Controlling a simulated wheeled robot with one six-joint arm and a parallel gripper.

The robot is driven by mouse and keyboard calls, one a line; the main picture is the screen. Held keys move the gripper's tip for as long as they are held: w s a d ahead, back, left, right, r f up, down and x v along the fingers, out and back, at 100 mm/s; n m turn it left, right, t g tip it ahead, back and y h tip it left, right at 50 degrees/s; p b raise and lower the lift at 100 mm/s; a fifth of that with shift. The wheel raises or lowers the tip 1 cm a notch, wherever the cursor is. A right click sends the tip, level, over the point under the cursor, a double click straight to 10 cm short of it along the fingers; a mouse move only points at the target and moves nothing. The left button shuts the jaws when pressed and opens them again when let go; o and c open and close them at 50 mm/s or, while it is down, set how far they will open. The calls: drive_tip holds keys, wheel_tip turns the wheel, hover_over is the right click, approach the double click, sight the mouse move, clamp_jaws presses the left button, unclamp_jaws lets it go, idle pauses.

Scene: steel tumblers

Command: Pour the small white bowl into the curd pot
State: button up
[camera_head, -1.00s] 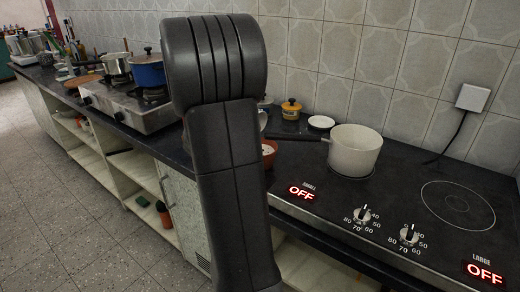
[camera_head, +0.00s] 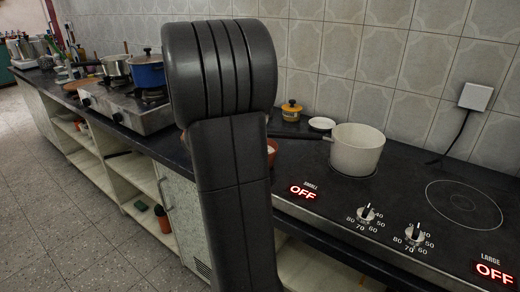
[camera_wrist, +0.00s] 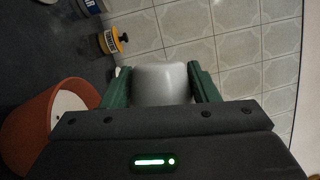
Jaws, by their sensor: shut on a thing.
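The small white bowl (camera_wrist: 162,84) is between the green fingers of my gripper (camera_wrist: 160,90) in the wrist view, and the gripper is shut on it. Its inside and contents are not visible. The curd pot (camera_wrist: 28,128) is a terracotta pot with white inside, at the left of the wrist view, beside the left finger and apart from the bowl. In the head view only a sliver of the curd pot (camera_head: 272,152) shows past my arm. My gripper and the bowl are hidden behind my arm there.
A white saucepan (camera_head: 357,150) stands on the small burner, its dark handle pointing left towards my arm. A yellow jar (camera_head: 291,111) and a white saucer (camera_head: 322,123) stand behind, near the tiled wall. Both hob displays (camera_head: 303,191) read OFF. The large burner (camera_head: 463,203) is bare.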

drive_tip(key=shift+s+d+r+m+b, duration=0.15)
drive_tip(key=shift+m+b, duration=0.4)
drive_tip(key=shift+b, duration=0.5)
drive_tip(key=shift+s+d+m+b, duration=0.1)
drive_tip(key=shift+m+b, duration=0.45)
drive_tip(key=shift+b, duration=0.5)
drive_tip(key=shift+t+h+b, duration=0.3)
drive_tip(key=shift+b, duration=0.4)
